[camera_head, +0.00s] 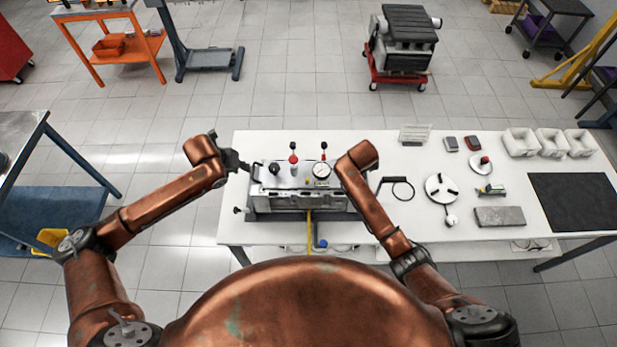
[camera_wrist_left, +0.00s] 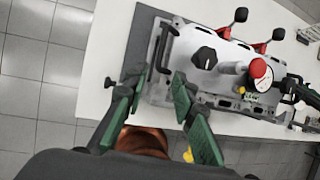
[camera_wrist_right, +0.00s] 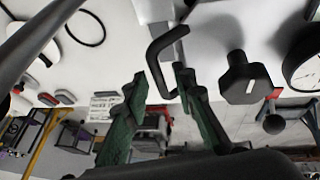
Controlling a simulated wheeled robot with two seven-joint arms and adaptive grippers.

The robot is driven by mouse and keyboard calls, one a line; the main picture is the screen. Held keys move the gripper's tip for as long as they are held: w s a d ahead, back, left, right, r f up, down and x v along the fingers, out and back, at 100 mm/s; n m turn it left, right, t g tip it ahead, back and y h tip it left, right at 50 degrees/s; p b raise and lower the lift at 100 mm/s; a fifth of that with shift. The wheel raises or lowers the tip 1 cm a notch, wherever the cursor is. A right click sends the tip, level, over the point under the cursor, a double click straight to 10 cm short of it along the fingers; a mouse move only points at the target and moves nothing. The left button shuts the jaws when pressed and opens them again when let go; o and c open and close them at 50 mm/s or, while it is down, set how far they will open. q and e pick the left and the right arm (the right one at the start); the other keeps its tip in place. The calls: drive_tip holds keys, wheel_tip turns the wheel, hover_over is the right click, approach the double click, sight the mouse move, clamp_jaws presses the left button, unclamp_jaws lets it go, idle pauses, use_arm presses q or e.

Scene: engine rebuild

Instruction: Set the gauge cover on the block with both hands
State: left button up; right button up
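The gauge cover (camera_head: 305,172) is a light grey plate with a white dial gauge (camera_head: 321,170), a red knob (camera_head: 293,159), a black knob and levers. It appears to lie over the grey block (camera_head: 300,202); whether it is seated, I cannot tell. My left gripper (camera_wrist_left: 158,78) is open at the cover's left end, with a dark handle (camera_wrist_left: 163,45) just ahead of its fingers. My right gripper (camera_wrist_right: 160,72) is open, with the cover's black bent handle (camera_wrist_right: 160,50) at its fingertips. In the head view my right forearm hides the right gripper.
On the white table (camera_head: 345,237), right of the block, are a black ring (camera_head: 398,189), a white disc (camera_head: 441,187), a grey slab (camera_head: 499,216), white bins (camera_head: 520,142) and a black mat (camera_head: 575,201). A wheeled engine (camera_head: 403,40) stands beyond the table.

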drive_tip(key=v, duration=1.2)
